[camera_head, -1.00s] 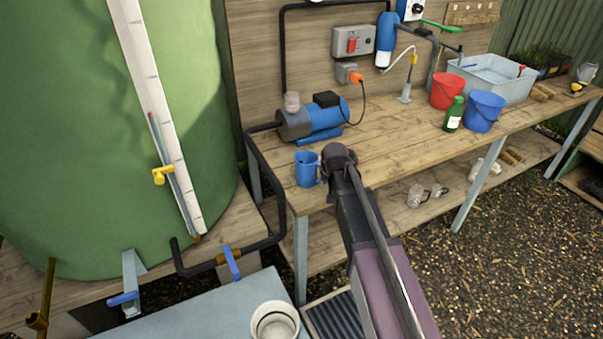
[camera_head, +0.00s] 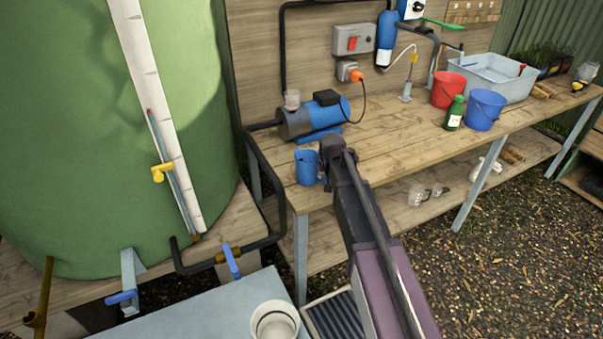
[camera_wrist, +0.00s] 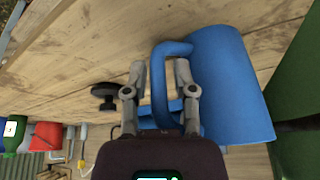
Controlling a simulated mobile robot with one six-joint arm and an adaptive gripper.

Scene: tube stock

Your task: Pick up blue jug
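The blue jug (camera_head: 305,168) stands upright on the near left end of the wooden bench. It fills the upper right of the wrist view (camera_wrist: 228,85), with its handle loop facing left. My gripper (camera_wrist: 160,64) is open, with one finger on each side of the jug's handle. Small gaps seem to show between the fingers and the handle. In the head view my wrist hides the fingers and the handle side of the jug.
A blue pump (camera_head: 318,117) sits behind the jug on the bench (camera_head: 400,135). A green bottle (camera_head: 454,113), a red bucket (camera_head: 446,90), a blue bucket (camera_head: 485,111) and a grey basin (camera_head: 495,80) stand farther right. A green tank (camera_head: 60,130) rises at left.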

